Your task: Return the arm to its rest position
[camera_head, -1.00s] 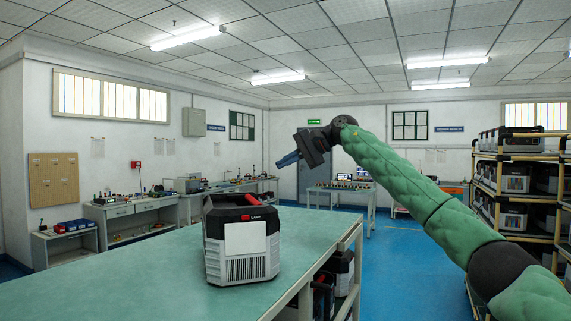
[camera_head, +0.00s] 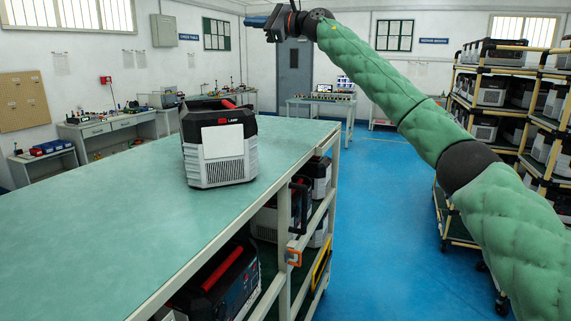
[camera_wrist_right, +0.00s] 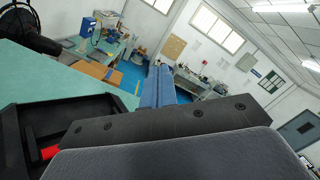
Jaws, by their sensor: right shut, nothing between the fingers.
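My right arm comes in from the right in the head view, in a green padded sleeve, raised high over the floor. Its right gripper (camera_head: 262,22) is near the top edge, above and to the right of the power unit on the table, apart from it. The blue fingers are shut with nothing between them; they also show in the right wrist view (camera_wrist_right: 158,85). The grey and black power unit (camera_head: 219,143) with a red handle stands upright on the green-topped table (camera_head: 90,225). My left gripper is out of view.
Shelves under the table hold more units (camera_head: 225,280). A yellow-framed rack (camera_head: 447,190) with several units stands at the right. Blue floor (camera_head: 385,215) lies open between table and rack. Workbenches (camera_head: 115,133) line the back wall.

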